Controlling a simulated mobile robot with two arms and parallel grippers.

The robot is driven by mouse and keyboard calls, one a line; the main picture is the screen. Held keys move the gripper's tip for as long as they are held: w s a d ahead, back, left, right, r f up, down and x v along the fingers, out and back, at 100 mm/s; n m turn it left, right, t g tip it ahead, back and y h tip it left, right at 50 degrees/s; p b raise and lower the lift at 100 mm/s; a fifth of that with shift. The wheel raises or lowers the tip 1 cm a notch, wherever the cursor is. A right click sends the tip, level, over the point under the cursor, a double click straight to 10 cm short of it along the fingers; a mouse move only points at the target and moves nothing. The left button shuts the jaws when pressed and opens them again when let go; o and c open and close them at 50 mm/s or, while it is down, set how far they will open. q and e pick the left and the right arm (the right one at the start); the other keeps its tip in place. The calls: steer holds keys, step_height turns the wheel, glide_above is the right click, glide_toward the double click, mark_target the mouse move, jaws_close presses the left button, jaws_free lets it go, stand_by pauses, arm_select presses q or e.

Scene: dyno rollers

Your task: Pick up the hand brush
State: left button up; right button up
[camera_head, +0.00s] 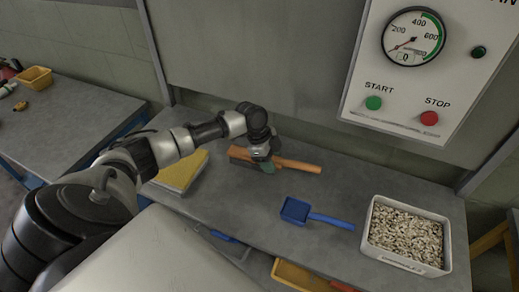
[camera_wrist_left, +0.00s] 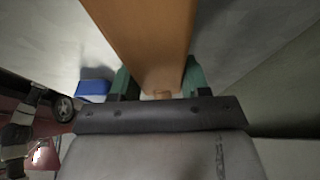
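The hand brush (camera_head: 301,166) has an orange wooden handle and lies at the back of the grey workbench, its handle end pointing right. My left gripper (camera_head: 264,163) is down at the middle of the brush. In the left wrist view, the orange handle (camera_wrist_left: 148,40) runs between the two green fingertips of the left gripper (camera_wrist_left: 160,80), which sit against it on both sides. The gripper hides part of the brush in the head view. My right gripper is in neither view.
A blue dustpan (camera_head: 296,211) lies in front and right of the brush. A white bin of pale chips (camera_head: 405,262) stands at the right. A yellow pad (camera_head: 181,170) lies at the left. A gauge panel (camera_head: 400,98) hangs above the bench. Orange and blue drawers show below.

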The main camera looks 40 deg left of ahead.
mark_target(279, 163)
arm_select(q)
steer(key=shift+c, duration=1.2)
steer(key=shift+r, duration=0.5)
steer(key=r, duration=0.2)
steer(key=d+r+b, duration=0.1)
steer(key=shift+s+r, duration=0.1)
steer(key=shift+r, duration=0.25)
steer(key=s+d+r, duration=0.1)
steer(key=d+r, duration=0.2)
steer(key=d, duration=0.2)
steer(key=s+d+r+b, duration=0.1)
steer(key=s+d+r, duration=0.1)
steer(key=d, duration=0.3)
steer(key=shift+s+r, duration=0.3)
steer(key=shift+r, duration=0.4)
